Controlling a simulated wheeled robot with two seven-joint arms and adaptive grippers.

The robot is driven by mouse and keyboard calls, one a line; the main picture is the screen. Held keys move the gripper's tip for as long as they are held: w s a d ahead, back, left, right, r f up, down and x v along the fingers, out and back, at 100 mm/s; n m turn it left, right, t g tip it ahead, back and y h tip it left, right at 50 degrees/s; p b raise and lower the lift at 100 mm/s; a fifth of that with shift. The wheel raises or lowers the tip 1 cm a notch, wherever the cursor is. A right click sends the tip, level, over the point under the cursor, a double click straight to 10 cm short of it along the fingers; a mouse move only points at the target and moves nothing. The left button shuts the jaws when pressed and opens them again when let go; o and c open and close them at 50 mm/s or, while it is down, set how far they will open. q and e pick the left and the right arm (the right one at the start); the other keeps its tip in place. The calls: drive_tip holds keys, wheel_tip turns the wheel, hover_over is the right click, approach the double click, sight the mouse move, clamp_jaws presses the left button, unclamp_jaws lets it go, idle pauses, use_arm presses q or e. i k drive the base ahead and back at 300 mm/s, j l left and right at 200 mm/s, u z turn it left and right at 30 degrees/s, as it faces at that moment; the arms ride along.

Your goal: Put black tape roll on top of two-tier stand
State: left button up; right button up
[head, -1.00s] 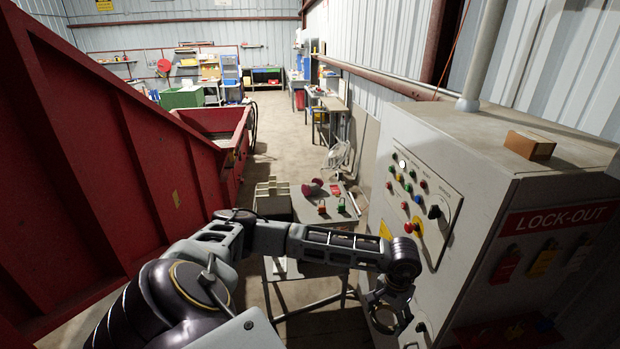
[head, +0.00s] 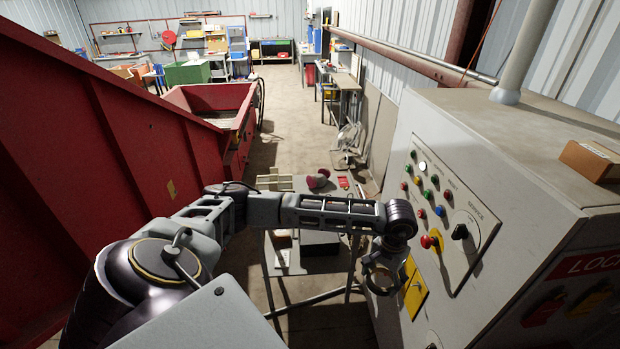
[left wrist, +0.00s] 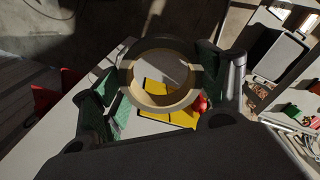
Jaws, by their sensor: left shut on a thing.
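My left gripper (head: 384,284) is shut on the tape roll (head: 372,287), beside the front of the grey control cabinet. The left wrist view shows the roll (left wrist: 124,82) as a ring with a dark outer side and a tan inner side, between the green-padded fingers of my left gripper (left wrist: 165,82). A grey stand with thin legs (head: 325,265) stands left of the gripper and appears to be the two-tier stand. My left arm hides part of it. My right gripper is not in view.
The control cabinet (head: 480,165) with buttons and a yellow plate (head: 415,290) rises close on the right. A cardboard box (head: 592,160) lies on its top. A red hopper (head: 110,150) fills the left. Dark-red earmuffs (head: 318,180) lie behind my arm. Open floor runs down the middle.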

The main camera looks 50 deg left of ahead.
sight(294, 185)
drive_tip(key=i+j+u, duration=0.3)
drive_tip(key=j, duration=0.25)
drive_tip(key=i+j+u, duration=0.3)
drive_tip(key=i+j, duration=0.2)
drive_tip(key=i+j+u, duration=0.3)
drive_tip(key=i, duration=0.3)
drive_tip(key=i+j+u, duration=0.3)
drive_tip(key=i, duration=0.25)
